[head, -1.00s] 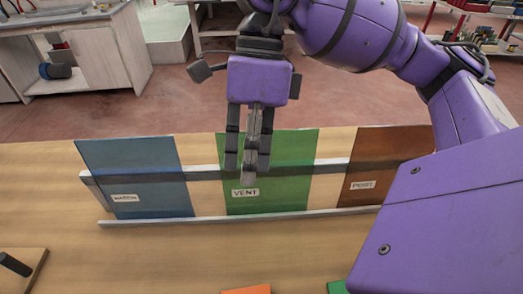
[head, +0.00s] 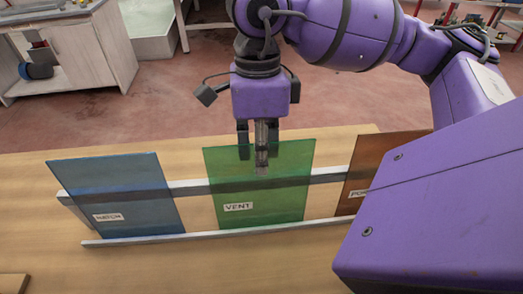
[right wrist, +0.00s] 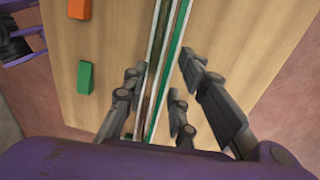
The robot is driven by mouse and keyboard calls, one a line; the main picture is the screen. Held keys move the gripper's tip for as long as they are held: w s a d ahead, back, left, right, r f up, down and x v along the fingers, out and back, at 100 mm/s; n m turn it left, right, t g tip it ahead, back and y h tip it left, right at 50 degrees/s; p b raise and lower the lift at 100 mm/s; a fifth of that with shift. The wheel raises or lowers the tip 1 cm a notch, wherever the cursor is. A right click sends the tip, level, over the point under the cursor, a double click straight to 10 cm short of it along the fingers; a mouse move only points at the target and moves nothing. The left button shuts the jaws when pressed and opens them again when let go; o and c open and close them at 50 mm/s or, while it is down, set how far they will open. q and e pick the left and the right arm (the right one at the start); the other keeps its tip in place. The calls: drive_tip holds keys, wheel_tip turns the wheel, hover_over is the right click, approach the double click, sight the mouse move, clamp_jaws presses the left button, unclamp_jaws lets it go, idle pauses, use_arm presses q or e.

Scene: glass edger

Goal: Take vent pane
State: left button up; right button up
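The vent pane (head: 285,185) is a green see-through sheet with a VENT label, standing tilted in the rack between two other panes. In the right wrist view its edge shows as a green strip (right wrist: 171,60). My right gripper (head: 256,160) points down over the top edge of this pane. In the right wrist view the fingers of my right gripper (right wrist: 160,78) stand apart on both sides of the strip; contact is not visible. My left gripper is out of view.
A blue pane (head: 115,190) stands left in the rack, and a brown pane (head: 365,170) stands right, partly hidden by my arm. The pale rack rail (head: 200,234) runs along the wooden table (head: 190,270). An orange block (right wrist: 80,8) and a green block (right wrist: 85,77) lie beside the rack.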

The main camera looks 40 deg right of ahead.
drive_tip(key=shift+f, duration=0.25)
clamp_jaws()
drive_tip(key=shift+r, duration=0.2)
idle(0.3)
